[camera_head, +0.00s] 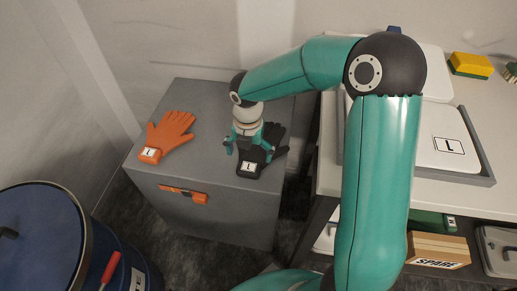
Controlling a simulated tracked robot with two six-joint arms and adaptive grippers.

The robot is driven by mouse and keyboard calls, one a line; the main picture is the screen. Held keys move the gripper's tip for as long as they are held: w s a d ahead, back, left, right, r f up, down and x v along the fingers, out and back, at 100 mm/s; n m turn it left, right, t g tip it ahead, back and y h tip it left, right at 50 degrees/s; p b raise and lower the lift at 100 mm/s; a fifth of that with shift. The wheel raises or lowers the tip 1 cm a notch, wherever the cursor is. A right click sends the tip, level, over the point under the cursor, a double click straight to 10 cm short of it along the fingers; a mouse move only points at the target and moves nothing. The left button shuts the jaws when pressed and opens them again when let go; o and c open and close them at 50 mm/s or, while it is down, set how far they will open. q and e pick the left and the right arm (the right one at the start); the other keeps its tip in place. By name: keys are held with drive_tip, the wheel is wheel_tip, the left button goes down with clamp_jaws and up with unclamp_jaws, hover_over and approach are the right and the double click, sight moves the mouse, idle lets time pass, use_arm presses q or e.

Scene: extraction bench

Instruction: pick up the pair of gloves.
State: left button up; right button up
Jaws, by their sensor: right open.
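An orange glove (167,134) lies on the left part of the grey cabinet top (208,138), fingers toward the back, with a white L tag on its cuff. A black glove (273,137) lies on the right part of the same top, also with an L tag on its cuff (249,168). I cannot tell whether either one is a single glove or a stacked pair. My right gripper (248,153) is open and points down at the black glove, hiding part of it. I cannot tell whether it touches. My left gripper is not in view.
A white bench with a grey tray (487,174) holding a white L-labelled case (440,142) stands at the right. A yellow and green sponge (470,65) lies at its back. A blue drum (35,240) stands at the lower left. The cabinet top between the gloves is clear.

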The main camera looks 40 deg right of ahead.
sight(250, 163)
wheel_tip(250, 163, down, 5)
drive_tip(key=shift+f+b, duration=0.1)
drive_tip(key=shift+b, duration=0.65)
drive_tip(key=c, duration=1.2)
